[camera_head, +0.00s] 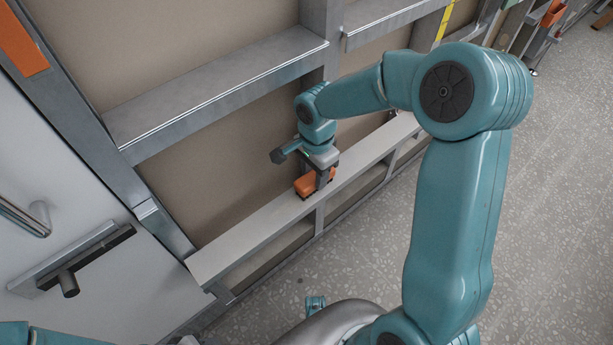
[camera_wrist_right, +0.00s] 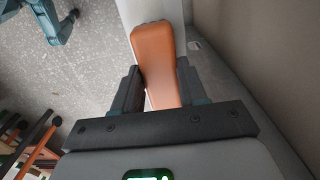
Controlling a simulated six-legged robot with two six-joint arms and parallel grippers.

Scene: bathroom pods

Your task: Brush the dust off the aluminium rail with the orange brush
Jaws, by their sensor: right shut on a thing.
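The orange brush (camera_head: 304,186) is down at the pale aluminium rail (camera_head: 245,232), near the middle of its length. My right gripper (camera_head: 318,178) is shut on the brush from above. In the right wrist view the brush (camera_wrist_right: 154,52) lies between the two dark fingers of the gripper (camera_wrist_right: 158,88), with the pale rail (camera_wrist_right: 148,10) beyond it. The bristles are hidden, so I cannot tell whether they touch the rail. No dust can be made out on the rail. My left gripper is out of view.
A wider grey metal ledge (camera_head: 215,95) crosses the beige wall panel (camera_head: 220,165) above the rail. A white panel with a dark handle (camera_head: 72,272) stands at the left. Speckled floor (camera_head: 375,235) lies open in front of the rail.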

